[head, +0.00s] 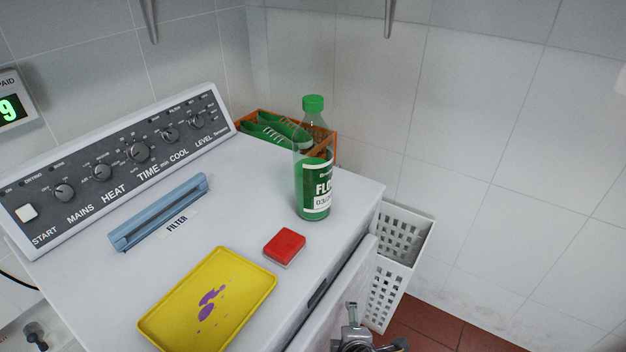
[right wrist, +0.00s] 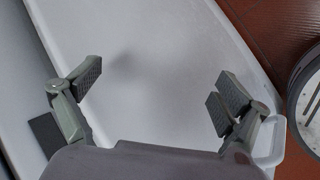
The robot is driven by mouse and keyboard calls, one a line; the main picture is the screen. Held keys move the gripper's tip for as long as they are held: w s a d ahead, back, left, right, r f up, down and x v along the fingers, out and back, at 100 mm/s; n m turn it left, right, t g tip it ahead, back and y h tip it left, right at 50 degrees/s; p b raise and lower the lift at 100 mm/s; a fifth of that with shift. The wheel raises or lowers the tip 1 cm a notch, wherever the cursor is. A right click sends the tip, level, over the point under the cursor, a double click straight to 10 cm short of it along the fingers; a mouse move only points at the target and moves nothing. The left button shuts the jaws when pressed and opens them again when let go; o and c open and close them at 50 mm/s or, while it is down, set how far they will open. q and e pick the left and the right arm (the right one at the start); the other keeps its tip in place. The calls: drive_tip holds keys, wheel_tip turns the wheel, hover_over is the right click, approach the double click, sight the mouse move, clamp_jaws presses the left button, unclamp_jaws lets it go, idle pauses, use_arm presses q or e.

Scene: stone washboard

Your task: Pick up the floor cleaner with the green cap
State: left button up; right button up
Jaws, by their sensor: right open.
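The floor cleaner (head: 313,185) is a clear bottle of green liquid with a green cap and a green-and-white label. It stands upright near the right edge of the white machine top in the head view. My right gripper (head: 374,330) shows at the bottom of the head view, lower than the bottle and in front of it, apart from it. In the right wrist view the right gripper (right wrist: 160,88) is open and empty, facing a plain pale surface; the bottle is not in that view. My left gripper is not clearly seen.
On the white machine top (head: 235,215) are a yellow tray (head: 175,310) with purple stains, a red block (head: 284,246) near the bottle and a blue filter bar (head: 160,212). An orange crate (head: 325,140) with green shoes stands behind the bottle. A white basket (head: 400,245) is at right.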

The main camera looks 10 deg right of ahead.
drive_tip(key=w+r+n+t+h+b, duration=0.1)
drive_tip(key=w+r+n+t, duration=0.15)
drive_tip(key=r, duration=0.55)
drive_tip(key=w+r+n+t+h, duration=0.15)
drive_tip(key=r+n, duration=0.25)
drive_tip(key=r, duration=0.4)
drive_tip(key=n+t, duration=0.5)
drive_tip(key=n, duration=0.7)
approach(312, 175)
drive_tip(key=p+x, duration=0.1)
drive_tip(key=x, duration=0.7)
drive_tip(key=shift+w+d+p, duration=0.1)
drive_tip(key=shift+w+p, duration=0.2)
drive_tip(key=shift+f+p+x, duration=0.2)
drive_tip(key=shift+p+x, duration=0.1)
drive_tip(key=shift+x, duration=2.6)
use_arm(q)
drive_tip(key=shift+a+r, duration=0.25)
drive_tip(key=shift+a, duration=0.1)
use_arm(e)
drive_tip(key=shift+s, duration=0.1)
drive_tip(key=shift+c, duration=0.4)
drive_tip(key=c, duration=1.8)
drive_tip(key=shift+r, duration=0.15)
drive_tip(key=shift+c, duration=0.7)
